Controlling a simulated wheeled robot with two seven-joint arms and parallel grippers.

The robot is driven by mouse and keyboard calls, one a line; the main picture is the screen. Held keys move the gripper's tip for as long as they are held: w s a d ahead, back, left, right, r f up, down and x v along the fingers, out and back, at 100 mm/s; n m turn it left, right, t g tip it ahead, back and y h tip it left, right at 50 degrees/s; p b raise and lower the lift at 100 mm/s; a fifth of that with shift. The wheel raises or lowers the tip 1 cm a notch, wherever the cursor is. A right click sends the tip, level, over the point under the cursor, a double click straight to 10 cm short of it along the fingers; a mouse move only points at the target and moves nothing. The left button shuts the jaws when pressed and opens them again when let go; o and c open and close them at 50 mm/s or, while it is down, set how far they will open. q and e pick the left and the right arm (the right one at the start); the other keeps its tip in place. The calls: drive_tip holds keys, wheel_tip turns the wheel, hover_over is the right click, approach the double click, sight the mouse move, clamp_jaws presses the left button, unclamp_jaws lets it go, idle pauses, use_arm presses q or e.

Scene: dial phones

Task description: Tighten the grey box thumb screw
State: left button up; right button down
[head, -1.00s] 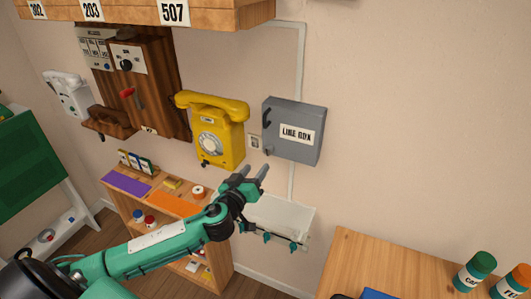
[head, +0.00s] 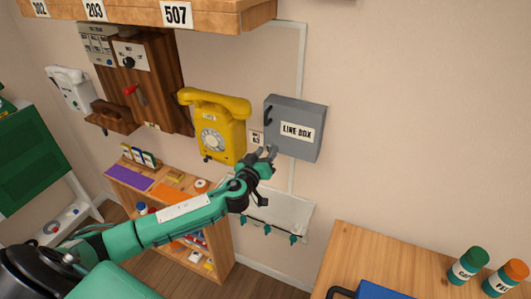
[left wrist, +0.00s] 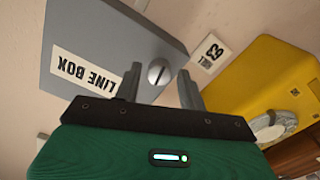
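The grey box (head: 295,126), labelled LINE BOX, hangs on the wall right of the yellow phone. It also fills the upper left of the left wrist view (left wrist: 110,38). Its round, slotted silver thumb screw (left wrist: 158,71) shows in the left wrist view at the box's edge. My left gripper (head: 265,152) is just below the box's lower left corner in the head view. In the left wrist view its two fingers (left wrist: 161,85) are apart, with the screw showing between their tips. They do not visibly grip it. My right gripper is not in view.
The yellow phone (head: 214,125) hangs close left of the gripper. A small wall tag (left wrist: 209,50) sits between phone and box. A shelf (head: 219,240) and a pale tray with hooks (head: 283,212) are below. A wooden table (head: 375,257) stands at the right.

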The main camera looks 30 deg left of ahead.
use_arm(q)
drive_tip(key=c, duration=0.7)
drive_tip(key=shift+c, duration=0.2)
